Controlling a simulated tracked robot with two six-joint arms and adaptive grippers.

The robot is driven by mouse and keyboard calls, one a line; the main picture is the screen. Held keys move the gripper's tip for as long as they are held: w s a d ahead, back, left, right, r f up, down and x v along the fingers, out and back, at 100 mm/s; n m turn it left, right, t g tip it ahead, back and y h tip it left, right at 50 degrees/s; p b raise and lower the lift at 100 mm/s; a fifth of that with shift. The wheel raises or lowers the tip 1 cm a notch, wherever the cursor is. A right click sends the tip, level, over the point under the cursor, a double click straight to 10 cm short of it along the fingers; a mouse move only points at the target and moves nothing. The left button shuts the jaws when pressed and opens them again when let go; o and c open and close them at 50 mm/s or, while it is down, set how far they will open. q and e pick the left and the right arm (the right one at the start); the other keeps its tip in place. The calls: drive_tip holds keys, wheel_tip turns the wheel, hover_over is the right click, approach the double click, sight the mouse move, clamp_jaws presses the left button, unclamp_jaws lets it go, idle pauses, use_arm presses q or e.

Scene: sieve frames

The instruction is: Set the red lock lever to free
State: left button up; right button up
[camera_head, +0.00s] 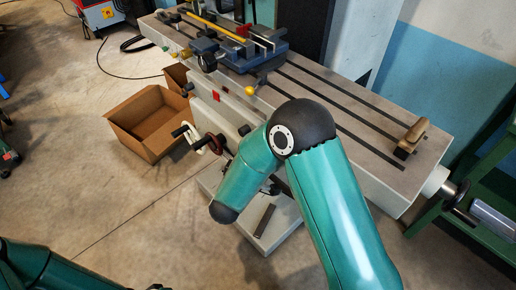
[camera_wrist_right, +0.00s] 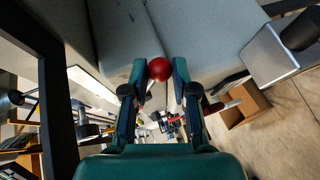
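The red lock lever shows in the right wrist view as a round red ball knob (camera_wrist_right: 160,69), with a short thin metal stem below it. My right gripper (camera_wrist_right: 160,72) has one finger on each side of the knob. In the head view my right arm's forearm covers the lever and most of this gripper. My left arm shows only at the lower left edge of the head view, with its gripper out of view.
A grey machine bed (camera_head: 345,105) with dark slots crosses the head view, carrying a vise (camera_head: 240,50) and a brown block (camera_head: 411,138). A yellow-knobbed lever (camera_head: 250,90) and a handwheel (camera_head: 200,142) are near its front.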

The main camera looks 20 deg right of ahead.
drive_tip(key=o, duration=0.4)
drive_tip(key=shift+c, duration=0.2)
drive_tip(key=shift+s, duration=0.1)
drive_tip(key=v, duration=1.2)
drive_tip(key=shift+c, duration=0.3)
